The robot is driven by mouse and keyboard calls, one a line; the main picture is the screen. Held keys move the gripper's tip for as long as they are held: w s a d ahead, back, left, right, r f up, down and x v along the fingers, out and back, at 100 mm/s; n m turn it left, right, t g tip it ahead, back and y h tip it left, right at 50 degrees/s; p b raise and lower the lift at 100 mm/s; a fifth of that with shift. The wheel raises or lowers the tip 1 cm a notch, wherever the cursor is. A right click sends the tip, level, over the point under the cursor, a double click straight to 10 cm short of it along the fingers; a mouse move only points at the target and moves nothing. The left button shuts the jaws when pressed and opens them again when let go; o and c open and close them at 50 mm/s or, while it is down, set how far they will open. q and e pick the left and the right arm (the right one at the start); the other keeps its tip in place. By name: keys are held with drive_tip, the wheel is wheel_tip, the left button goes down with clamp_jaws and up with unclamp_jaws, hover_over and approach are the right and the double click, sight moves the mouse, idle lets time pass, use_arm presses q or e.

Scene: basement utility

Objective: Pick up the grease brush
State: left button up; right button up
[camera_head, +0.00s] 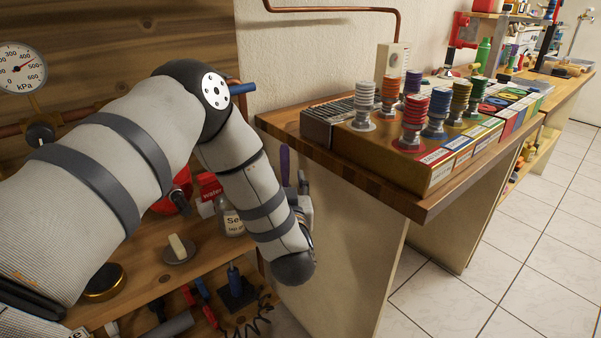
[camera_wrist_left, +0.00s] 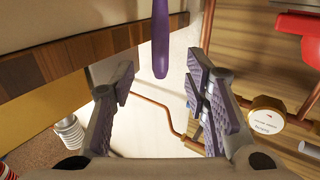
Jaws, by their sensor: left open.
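A slim purple handle (camera_wrist_left: 160,40), which may be the grease brush, enters from the top of the left wrist view with its rounded end pointing down. Its other end is out of frame. My left gripper (camera_wrist_left: 157,88) is open and empty, with a finger on each side and the handle's end roughly centred ahead of the gap. I cannot tell the exact distance, but no contact shows. In the head view a purple upright shape (camera_head: 284,164), probably the same handle, shows just behind my forearm, which hides most of the gripper. My right gripper is not in view.
A wooden-topped bench (camera_head: 440,200) with a box of coloured coil stacks (camera_head: 390,160) stands to the right of my arm. A copper pipe (camera_wrist_left: 160,106) runs behind the gripper. Tiled floor is clear at right.

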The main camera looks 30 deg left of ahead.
sight(285, 164)
use_arm(q)
drive_tip(key=x, duration=0.8)
drive_tip(key=shift+w+a+f+b, duration=0.2)
drive_tip(key=shift+w+a+b, duration=0.1)
drive_tip(key=shift+b, duration=0.1)
drive_tip(key=shift+r, duration=0.1)
clamp_jaws()
